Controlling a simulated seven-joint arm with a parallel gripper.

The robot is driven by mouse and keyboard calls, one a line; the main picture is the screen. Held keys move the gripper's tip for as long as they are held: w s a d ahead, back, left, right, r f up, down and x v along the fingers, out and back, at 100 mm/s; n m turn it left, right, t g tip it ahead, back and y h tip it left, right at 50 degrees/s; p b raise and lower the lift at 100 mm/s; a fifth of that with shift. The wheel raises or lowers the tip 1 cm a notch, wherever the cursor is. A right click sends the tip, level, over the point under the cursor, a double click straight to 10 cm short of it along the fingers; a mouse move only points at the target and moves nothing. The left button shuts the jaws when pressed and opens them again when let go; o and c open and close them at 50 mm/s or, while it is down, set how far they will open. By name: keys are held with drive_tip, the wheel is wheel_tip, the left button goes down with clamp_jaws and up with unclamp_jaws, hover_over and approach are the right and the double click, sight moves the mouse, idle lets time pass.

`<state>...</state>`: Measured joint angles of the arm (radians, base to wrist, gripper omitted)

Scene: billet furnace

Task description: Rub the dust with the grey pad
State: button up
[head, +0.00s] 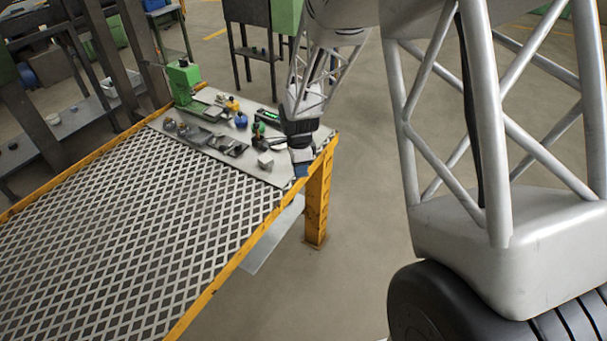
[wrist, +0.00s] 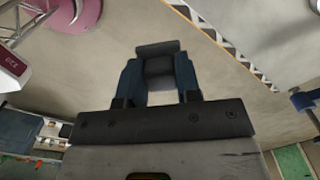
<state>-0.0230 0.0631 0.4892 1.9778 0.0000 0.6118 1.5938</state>
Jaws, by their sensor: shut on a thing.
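My gripper (head: 301,168) is low over the near right corner of the grey plate (head: 262,175) on the yellow-framed table. In the wrist view its two blue fingers (wrist: 159,78) are shut on a dark grey pad (wrist: 158,50), which sits between them and sticks out past their tips. The pad is hidden or too small to tell in the head view. I cannot tell whether the pad touches the plate. I cannot make out the dust clearly in either view.
A small whitish block (head: 265,161) stands left of my gripper. Behind it are dark trays (head: 229,146), a blue item (head: 241,121), a yellow item (head: 232,104) and a green machine (head: 183,82). The mesh tabletop (head: 130,235) is clear. The table edge is close on the right.

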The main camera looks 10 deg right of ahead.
drive_tip(key=w+a+r, duration=0.2)
drive_tip(key=w, duration=0.8)
drive_tip(key=w+a+r, duration=0.1)
drive_tip(key=w+a, duration=0.1)
drive_tip(key=w, duration=0.8)
drive_tip(key=shift+w+a+r, duration=0.25)
drive_tip(key=shift+a+r, duration=0.1)
drive_tip(key=shift+r, duration=0.05)
